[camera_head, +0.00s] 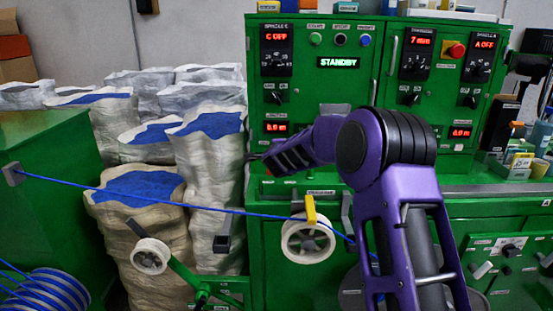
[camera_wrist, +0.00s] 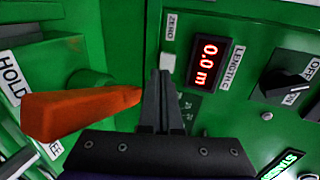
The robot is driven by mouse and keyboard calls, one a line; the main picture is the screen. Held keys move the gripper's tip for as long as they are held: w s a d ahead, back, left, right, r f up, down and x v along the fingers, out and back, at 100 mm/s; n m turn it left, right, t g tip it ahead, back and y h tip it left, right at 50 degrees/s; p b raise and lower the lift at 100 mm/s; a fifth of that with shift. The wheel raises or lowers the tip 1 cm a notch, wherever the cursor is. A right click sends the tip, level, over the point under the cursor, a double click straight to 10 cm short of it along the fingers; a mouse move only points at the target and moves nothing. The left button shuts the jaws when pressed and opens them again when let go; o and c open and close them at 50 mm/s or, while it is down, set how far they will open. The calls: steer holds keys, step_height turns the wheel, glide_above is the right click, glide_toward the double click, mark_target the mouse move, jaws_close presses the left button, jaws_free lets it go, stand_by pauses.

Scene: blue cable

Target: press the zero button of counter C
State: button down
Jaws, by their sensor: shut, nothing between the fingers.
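Counter C is a small red display (camera_wrist: 207,63) reading 0.0 m, labelled LENGTH C, in the wrist view. It also shows at the lower left of the green cabinet in the head view (camera_head: 275,127). Its zero button (camera_wrist: 168,62) is a small pale block beside the display, under a ZERO label. My gripper (camera_wrist: 161,76) is shut and empty, with its fingertips right at the button's lower edge in the picture. I cannot tell whether they touch it. In the head view my gripper (camera_head: 268,160) reaches the cabinet front just below counter C; the button is not discernible there.
An orange lever (camera_wrist: 75,112) by HOLD and FREE labels juts out close to my fingers. A rotary switch (camera_wrist: 286,82) sits beyond the display. A blue cable (camera_head: 120,190) runs over a white pulley (camera_head: 308,240) below my arm. White sacks (camera_head: 210,140) stand left of the cabinet.

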steer(key=v, duration=0.9)
steer(key=shift+s+r+b, duration=0.2)
steer(key=shift+s+b, duration=0.05)
steer(key=shift+b, duration=0.2)
